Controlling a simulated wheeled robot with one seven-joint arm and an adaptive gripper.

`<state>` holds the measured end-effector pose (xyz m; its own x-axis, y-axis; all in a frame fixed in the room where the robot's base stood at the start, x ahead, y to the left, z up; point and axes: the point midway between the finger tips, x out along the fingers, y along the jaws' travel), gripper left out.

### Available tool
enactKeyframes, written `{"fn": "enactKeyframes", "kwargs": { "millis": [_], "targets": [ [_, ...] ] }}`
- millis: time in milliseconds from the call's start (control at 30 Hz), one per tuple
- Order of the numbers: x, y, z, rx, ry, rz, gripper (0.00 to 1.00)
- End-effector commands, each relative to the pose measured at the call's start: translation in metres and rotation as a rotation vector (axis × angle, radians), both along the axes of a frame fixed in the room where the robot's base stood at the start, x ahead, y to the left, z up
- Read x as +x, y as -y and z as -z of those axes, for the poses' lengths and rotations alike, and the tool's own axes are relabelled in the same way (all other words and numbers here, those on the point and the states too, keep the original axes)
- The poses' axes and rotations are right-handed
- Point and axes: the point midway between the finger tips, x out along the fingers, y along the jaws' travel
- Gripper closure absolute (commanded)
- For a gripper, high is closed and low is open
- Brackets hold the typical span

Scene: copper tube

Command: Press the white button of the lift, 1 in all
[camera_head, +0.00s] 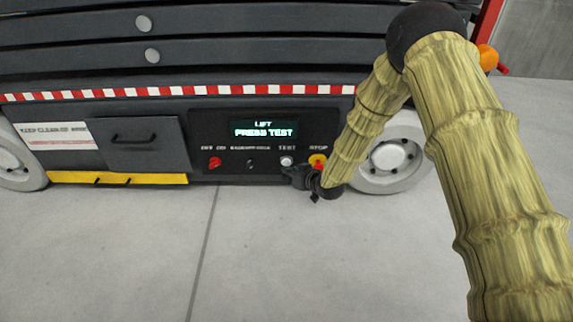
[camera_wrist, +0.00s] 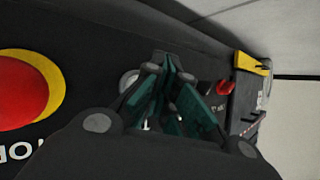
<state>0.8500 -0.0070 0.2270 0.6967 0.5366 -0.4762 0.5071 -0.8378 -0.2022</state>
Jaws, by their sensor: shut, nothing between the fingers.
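The white button (camera_head: 287,160) sits under the word TEST on the lift's dark control panel (camera_head: 225,172). In the wrist view the white button (camera_wrist: 127,80) shows beside my fingers, partly covered by them. My gripper (camera_head: 293,172) is shut and empty, just below the white button in the head view. In the wrist view my gripper (camera_wrist: 166,68) has its fingertips close to the panel. I cannot tell whether they touch it. The display (camera_head: 264,129) reads "LIFT PRESS TEST".
The red and yellow stop button (camera_head: 318,160) is right of the white button; it looms large in the wrist view (camera_wrist: 25,90). A red switch (camera_head: 215,162) and a dark knob (camera_head: 250,163) are to the left. Wheels (camera_head: 388,157) flank the panel. The floor (camera_head: 250,260) in front is clear.

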Motion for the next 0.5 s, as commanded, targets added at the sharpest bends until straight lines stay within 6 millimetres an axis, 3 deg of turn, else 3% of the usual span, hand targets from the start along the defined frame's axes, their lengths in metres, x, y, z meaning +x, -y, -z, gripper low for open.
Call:
{"fn": "enactKeyframes", "kwargs": {
  "millis": [500],
  "targets": [
    [0.0065,0.0000,-0.0011,0.000,-0.001,0.000,1.00]
  ]
}}
